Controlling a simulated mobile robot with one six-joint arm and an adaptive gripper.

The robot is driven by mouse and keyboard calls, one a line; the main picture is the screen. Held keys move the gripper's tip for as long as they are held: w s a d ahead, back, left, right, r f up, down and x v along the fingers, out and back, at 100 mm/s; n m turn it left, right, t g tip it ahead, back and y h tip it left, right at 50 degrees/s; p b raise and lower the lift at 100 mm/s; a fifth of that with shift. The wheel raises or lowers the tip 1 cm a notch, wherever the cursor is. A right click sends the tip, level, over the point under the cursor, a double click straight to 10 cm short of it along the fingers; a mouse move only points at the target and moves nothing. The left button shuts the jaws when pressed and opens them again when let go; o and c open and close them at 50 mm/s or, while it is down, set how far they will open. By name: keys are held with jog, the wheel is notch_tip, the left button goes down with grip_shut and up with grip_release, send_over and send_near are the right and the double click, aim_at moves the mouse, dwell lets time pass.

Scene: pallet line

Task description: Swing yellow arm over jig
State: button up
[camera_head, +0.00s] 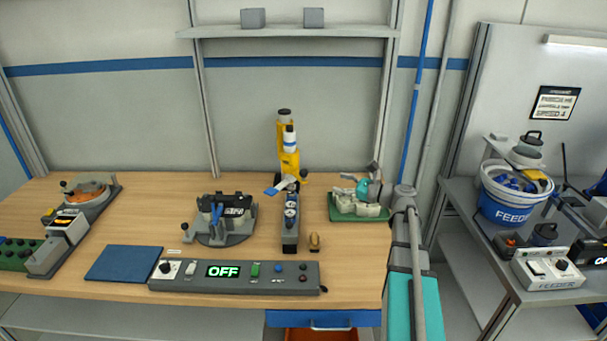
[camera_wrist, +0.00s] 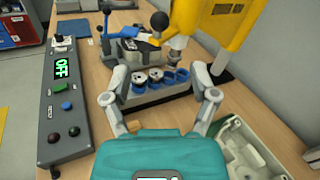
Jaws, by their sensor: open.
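The yellow arm (camera_head: 283,135) stands on its post at the back of the bench. In the wrist view the yellow arm (camera_wrist: 205,22) fills the upper right, with a black ball knob at its left. The jig (camera_head: 222,226) is a grey round base with a dark clamp and blue lever, left of the yellow arm. It also shows in the wrist view (camera_wrist: 135,52), partly hidden. My teal gripper (camera_head: 360,186) is above the green tray, right of the yellow arm. In the wrist view my gripper (camera_wrist: 160,100) is open and empty, its grey fingers apart.
A grey block with blue-ringed round parts (camera_wrist: 142,98) lies ahead between my fingers. The green tray (camera_head: 345,216) holds pale castings. A control box (camera_head: 190,284) reading OFF lies at the front. A blue mat (camera_head: 124,263) is left of it.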

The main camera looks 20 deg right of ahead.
aim_at(303, 173)
jog(key=x, duration=1.2)
jog(key=shift+w+a, duration=0.25)
jog(key=shift+a, duration=0.05)
grip_shut()
